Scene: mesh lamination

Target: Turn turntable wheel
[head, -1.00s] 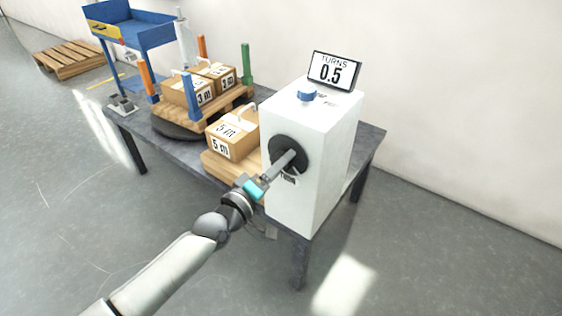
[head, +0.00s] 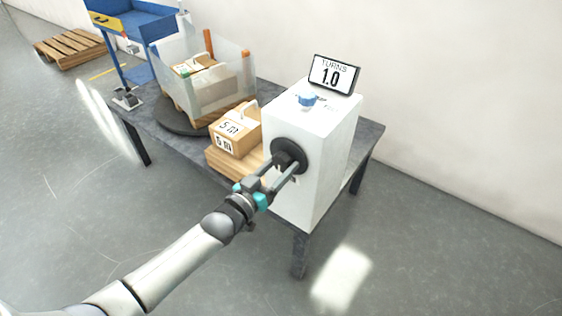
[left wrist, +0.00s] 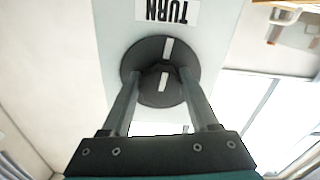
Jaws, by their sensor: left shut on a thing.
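The turntable wheel (head: 289,155) is a black disc on the side of a white box (head: 312,185). It also shows in the left wrist view (left wrist: 188,52), with white marks and a "TURN" label above it. My left gripper (head: 284,167) is shut on the wheel's hub, one finger on each side of it. The display (head: 334,74) on the box reads "TURNS 1.0". The dark round turntable (head: 172,118) carries a load of cartons with corner posts, with a translucent sheet (head: 215,97) around it. My right gripper is not in view.
A carton (head: 235,132) marked 5 m stands on a wooden board beside the white box. A blue button (head: 307,98) is on the box top. A blue tray stand (head: 125,30) is behind the table, and an empty pallet (head: 70,48) lies on the floor. The floor in front is clear.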

